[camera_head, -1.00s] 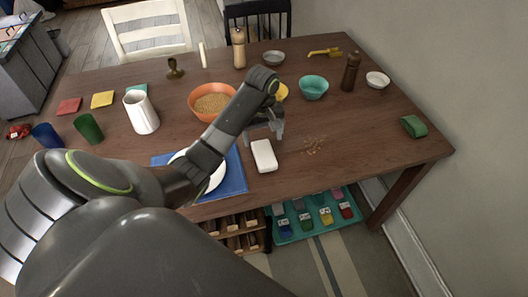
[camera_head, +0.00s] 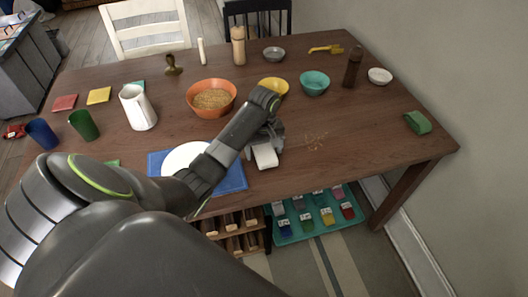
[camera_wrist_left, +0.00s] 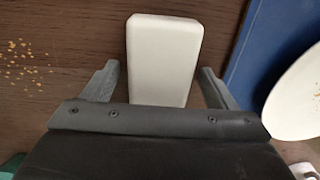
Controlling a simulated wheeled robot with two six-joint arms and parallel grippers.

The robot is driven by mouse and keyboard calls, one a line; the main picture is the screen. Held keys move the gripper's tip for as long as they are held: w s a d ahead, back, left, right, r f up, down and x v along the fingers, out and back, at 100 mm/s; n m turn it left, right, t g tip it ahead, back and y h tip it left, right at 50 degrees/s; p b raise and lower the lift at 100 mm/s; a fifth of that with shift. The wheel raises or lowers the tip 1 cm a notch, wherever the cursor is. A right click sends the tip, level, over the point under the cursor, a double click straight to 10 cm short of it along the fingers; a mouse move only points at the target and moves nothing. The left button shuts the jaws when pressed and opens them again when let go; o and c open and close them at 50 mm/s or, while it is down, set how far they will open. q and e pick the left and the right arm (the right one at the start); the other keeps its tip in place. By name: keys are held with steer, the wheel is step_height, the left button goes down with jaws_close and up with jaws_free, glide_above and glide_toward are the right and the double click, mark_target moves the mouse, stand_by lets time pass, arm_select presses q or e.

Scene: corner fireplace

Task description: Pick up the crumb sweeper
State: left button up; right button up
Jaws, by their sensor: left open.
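The white block-shaped thing that I take for the crumb sweeper (camera_head: 266,158) lies flat on the brown table, between the blue mat and some crumbs. My left gripper (camera_head: 264,146) is over its far end, which the gripper hides in the head view. In the left wrist view the white sweeper (camera_wrist_left: 163,55) lies between the two spread fingers of the left gripper (camera_wrist_left: 159,72), with a gap on each side. The gripper is open and holds nothing. My right gripper is not in view.
Scattered crumbs (camera_head: 316,140) lie right of the sweeper. A blue mat (camera_head: 236,178) with a white plate (camera_head: 183,156) is at its left. An orange bowl (camera_head: 190,97), a yellow bowl (camera_head: 280,85) and a teal bowl (camera_head: 314,84) stand behind. The table's right front is clear.

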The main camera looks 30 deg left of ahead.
mark_target(264, 148)
arm_select(q)
steer(key=c, duration=1.1)
steer(key=shift+r, duration=0.15)
steer(key=shift+r, duration=0.35)
step_height(264, 148, up, 5)
steer(key=shift+w+r+p, duration=0.1)
steer(key=shift+r+p, duration=0.1)
steer(key=shift+p, duration=0.4)
step_height(264, 148, up, 2)
steer(key=shift+r+p, duration=0.2)
steer(key=shift+p, duration=0.8)
steer(key=shift+r+p, duration=0.65)
steer(key=shift+p, duration=0.05)
